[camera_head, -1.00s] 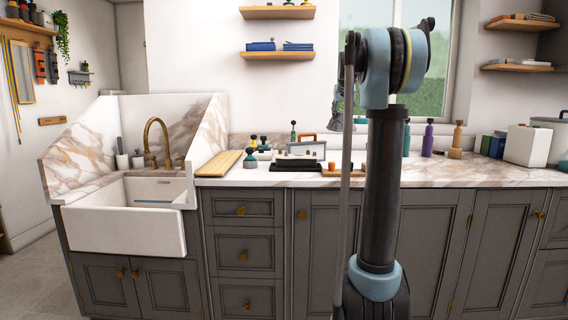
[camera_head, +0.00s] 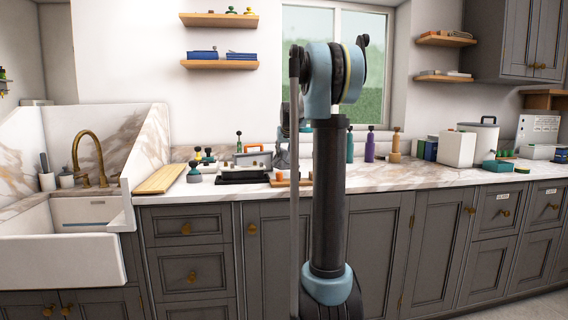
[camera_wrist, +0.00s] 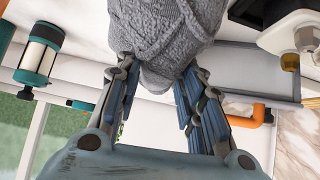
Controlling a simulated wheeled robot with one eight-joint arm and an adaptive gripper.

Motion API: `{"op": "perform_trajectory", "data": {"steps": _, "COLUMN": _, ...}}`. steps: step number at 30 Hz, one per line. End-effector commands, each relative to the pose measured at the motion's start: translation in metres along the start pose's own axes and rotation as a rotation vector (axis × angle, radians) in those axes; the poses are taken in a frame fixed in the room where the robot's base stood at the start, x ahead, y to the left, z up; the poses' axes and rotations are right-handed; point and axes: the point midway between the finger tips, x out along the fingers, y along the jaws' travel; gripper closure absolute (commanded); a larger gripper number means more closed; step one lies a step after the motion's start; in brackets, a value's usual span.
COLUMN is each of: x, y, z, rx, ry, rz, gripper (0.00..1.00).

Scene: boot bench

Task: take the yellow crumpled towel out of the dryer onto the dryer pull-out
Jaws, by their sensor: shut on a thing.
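My gripper (camera_wrist: 160,85) holds a grey, knitted-looking cloth bundle (camera_wrist: 168,35) between its fingers in the wrist view. The bundle's upper part runs out of the frame. In the head view my arm stands in the middle of the picture, and the gripper end is mostly hidden behind it. I see no yellow towel, no dryer and no dryer pull-out in either view.
A marble worktop (camera_head: 410,180) runs along the wall, with a white sink (camera_head: 60,250) at the left. Bottles, a black tray (camera_head: 243,177) and a cutting board (camera_head: 160,179) stand on it. At the right are a white box (camera_head: 456,149) and labelled drawers (camera_head: 497,205).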

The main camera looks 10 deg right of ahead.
Motion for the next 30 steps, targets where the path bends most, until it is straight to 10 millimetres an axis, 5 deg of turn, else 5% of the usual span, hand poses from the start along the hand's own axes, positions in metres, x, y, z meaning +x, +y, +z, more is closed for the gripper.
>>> {"op": "perform_trajectory", "data": {"steps": 20, "x": 0.032, "y": -0.001, "z": 0.034, "rx": 0.001, "ry": 0.000, "rz": 0.001, "gripper": 1.00}}
{"op": "perform_trajectory", "data": {"steps": 21, "x": 0.032, "y": -0.001, "z": 0.034, "rx": 0.001, "ry": -0.001, "rz": 0.001, "gripper": 0.60}}
{"op": "perform_trajectory", "data": {"steps": 23, "x": 0.032, "y": -0.001, "z": 0.034, "rx": 0.001, "ry": -0.001, "rz": 0.001, "gripper": 0.46}}
{"op": "perform_trajectory", "data": {"steps": 30, "x": 0.032, "y": -0.001, "z": 0.033, "rx": 0.001, "ry": 0.000, "rz": 0.001, "gripper": 0.44}}
